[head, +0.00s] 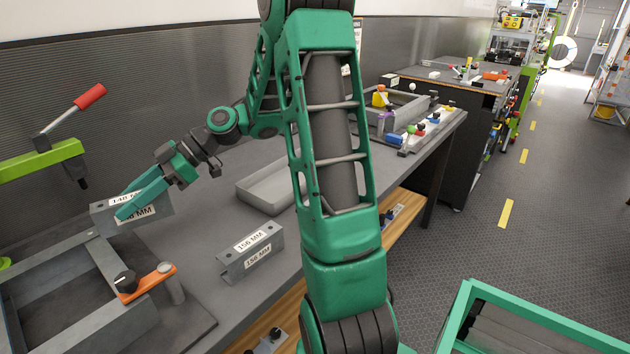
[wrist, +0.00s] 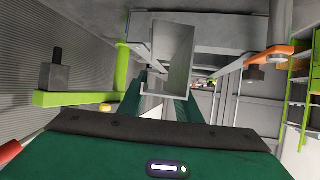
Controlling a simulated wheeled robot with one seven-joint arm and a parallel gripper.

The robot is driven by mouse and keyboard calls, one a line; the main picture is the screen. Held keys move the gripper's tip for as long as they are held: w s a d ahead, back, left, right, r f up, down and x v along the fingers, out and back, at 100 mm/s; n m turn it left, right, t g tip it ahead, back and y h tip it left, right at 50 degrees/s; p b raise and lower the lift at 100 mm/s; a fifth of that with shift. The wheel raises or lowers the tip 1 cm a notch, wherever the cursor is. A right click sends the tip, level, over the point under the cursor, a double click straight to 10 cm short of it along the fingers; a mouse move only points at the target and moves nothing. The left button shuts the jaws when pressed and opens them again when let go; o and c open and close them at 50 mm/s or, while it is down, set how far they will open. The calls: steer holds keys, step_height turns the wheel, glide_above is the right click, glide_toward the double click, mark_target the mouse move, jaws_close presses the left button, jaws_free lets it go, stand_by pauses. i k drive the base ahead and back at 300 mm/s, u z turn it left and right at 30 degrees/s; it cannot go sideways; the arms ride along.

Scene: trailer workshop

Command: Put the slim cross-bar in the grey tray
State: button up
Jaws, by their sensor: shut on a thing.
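A grey cross-bar (head: 161,207) with white labels that seem to read 148 MM is in my gripper (head: 128,204), whose green fingers are shut on it, at the left in the head view. The bar is over the back part of the metal frame fixture; whether it touches the frame is unclear. The wrist view shows the held bar (wrist: 173,55) between the fingers. A second grey cross-bar (head: 234,268), labelled 156 MM, lies on the bench in front of the tray. The grey tray (head: 262,203) stands mid-bench, partly hidden behind my arm; its visible part looks empty.
The frame fixture (head: 105,262) lies at the front left, with an orange clamp (head: 146,283) on its near side. A green clamp (head: 42,162) with a red handle (head: 90,96) stands behind. Small coloured parts (head: 410,132) sit on the far bench.

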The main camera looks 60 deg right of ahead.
mark_target(289, 183)
steer(key=z, duration=0.35)
steer(key=i, duration=0.1)
steer(key=z, duration=2.95)
steer(key=i, duration=0.55)
steer(key=u, duration=2.6)
